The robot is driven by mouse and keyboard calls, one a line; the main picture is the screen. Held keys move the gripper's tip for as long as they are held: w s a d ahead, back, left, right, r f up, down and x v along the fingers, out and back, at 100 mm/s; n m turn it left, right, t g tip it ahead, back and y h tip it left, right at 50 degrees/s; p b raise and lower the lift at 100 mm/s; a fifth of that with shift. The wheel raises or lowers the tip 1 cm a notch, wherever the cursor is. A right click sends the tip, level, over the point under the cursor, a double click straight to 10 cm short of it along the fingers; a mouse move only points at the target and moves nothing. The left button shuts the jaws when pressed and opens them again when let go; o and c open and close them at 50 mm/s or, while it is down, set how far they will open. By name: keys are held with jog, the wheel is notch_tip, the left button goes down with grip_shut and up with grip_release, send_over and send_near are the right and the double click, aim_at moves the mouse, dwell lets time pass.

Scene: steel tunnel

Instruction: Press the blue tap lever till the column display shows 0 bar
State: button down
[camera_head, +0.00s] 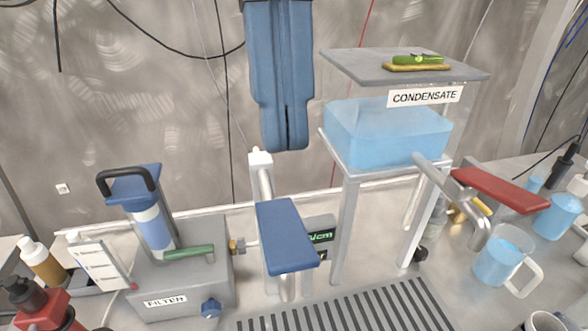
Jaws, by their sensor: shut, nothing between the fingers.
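The blue tap lever (284,232) is a flat paddle at the lower middle, in front of a white upright post (262,176). A small grey display (321,236) with green characters stands just right of and behind the lever. The lever covers part of it, and I cannot read its value. My gripper (286,146) hangs down from the top, blue, with its two fingers shut together and empty. In the picture its tips are above the lever, with a visible gap between them.
A clear tank of blue water (388,137) labelled CONDENSATE stands on a white frame, with a red lever (500,189) at its right. A grey FILTER box (185,275) is at left. A slotted drain grate (345,312) lies in front. Jugs (500,258) crowd the right.

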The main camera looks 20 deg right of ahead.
jog(key=v, duration=0.6)
jog(key=shift+r, duration=0.3)
dwell(1.8)
